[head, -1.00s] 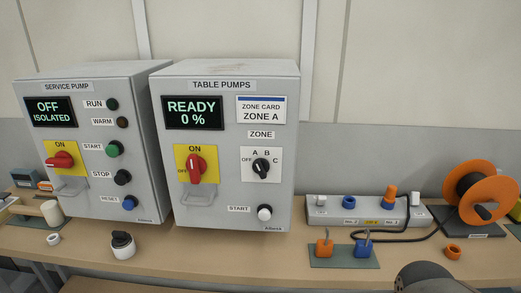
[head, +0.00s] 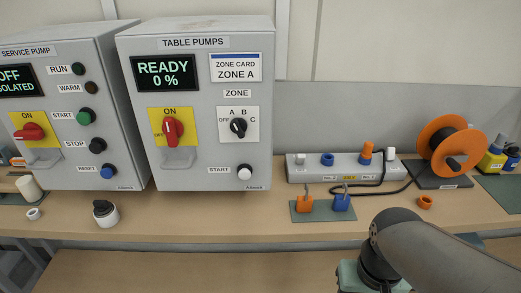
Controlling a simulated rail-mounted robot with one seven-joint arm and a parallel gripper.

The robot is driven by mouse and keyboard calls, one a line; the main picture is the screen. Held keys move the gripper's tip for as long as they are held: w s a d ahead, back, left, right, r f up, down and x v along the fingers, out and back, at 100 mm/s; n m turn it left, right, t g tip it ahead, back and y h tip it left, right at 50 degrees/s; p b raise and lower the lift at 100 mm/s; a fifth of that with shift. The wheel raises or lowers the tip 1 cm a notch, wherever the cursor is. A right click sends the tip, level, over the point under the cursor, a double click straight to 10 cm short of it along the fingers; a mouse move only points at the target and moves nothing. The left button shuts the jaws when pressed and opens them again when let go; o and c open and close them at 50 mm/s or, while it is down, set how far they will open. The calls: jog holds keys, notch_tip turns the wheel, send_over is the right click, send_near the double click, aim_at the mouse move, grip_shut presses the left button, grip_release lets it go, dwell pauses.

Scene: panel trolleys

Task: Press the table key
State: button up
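The TABLE PUMPS box (head: 202,185) stands on the bench left of centre in the head view. Its white START button (head: 245,172) is at the lower right of its face, with nothing touching it. Its display (head: 166,73) reads READY 0 %. Its red switch (head: 172,131) stands upright under ON. Its black zone knob (head: 239,128) sits below a card reading ZONE A; I cannot tell its exact pointing. My arm shows at the bottom right, but my gripper is not in view.
The SERVICE PUMP box (head: 65,100) stands to the left, its display reading OFF ISOLATED. A socket strip (head: 310,172), orange and blue padlock-like pieces (head: 305,204), and an orange cable reel (head: 432,135) are to the right. The bench front (head: 200,220) below the TABLE PUMPS box is clear.

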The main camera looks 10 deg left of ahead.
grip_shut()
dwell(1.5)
